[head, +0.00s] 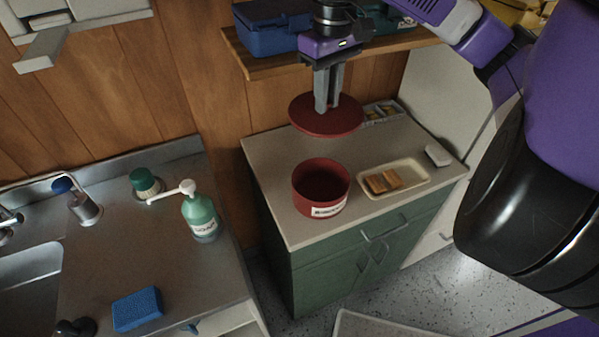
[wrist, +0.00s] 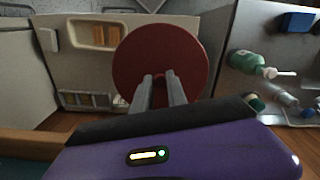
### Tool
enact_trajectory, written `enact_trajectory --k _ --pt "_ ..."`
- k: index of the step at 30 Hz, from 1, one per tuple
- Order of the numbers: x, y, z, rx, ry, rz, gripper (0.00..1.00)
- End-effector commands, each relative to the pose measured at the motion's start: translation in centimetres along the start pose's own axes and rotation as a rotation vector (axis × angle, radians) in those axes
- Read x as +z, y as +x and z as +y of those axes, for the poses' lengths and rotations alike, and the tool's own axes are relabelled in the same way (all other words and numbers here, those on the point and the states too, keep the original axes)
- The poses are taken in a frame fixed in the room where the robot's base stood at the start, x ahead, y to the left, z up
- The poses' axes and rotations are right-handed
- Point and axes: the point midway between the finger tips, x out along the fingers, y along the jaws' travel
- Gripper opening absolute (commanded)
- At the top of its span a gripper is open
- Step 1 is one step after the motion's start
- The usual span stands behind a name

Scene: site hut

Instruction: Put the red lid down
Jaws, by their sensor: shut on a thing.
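The red lid (head: 312,119) is a flat round disc, held level in the air above the back part of the green cabinet's pale top (head: 270,155). My gripper (head: 326,106) points down and is shut on the lid at its middle. In the wrist view the lid (wrist: 185,52) lies beyond the two grey fingers (wrist: 160,80) and hides part of the cabinet top. An open red pot (head: 321,187) with a white label stands on the cabinet top, lower and nearer than the lid. The lid and pot are apart.
A cream tray (head: 412,181) with brown pieces sits right of the pot. A white block (head: 438,155) and a small divided holder (head: 383,111) are near. A wooden shelf (head: 270,67) with a blue box (head: 265,28) is above. A green pump bottle (head: 201,216) stands left.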

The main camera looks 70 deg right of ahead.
Motion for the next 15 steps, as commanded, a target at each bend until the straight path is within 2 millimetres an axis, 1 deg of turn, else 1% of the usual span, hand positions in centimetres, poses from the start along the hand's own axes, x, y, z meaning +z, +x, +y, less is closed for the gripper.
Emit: enact_trajectory --k 10,13,15 --pt "0.0 0.2 0.0 -0.001 0.0 -0.001 0.0" --pt "0.0 1.4 0.0 -0.003 0.0 -0.002 0.0" --pt "0.1 2.9 -0.1 -0.005 0.0 -0.003 0.0"
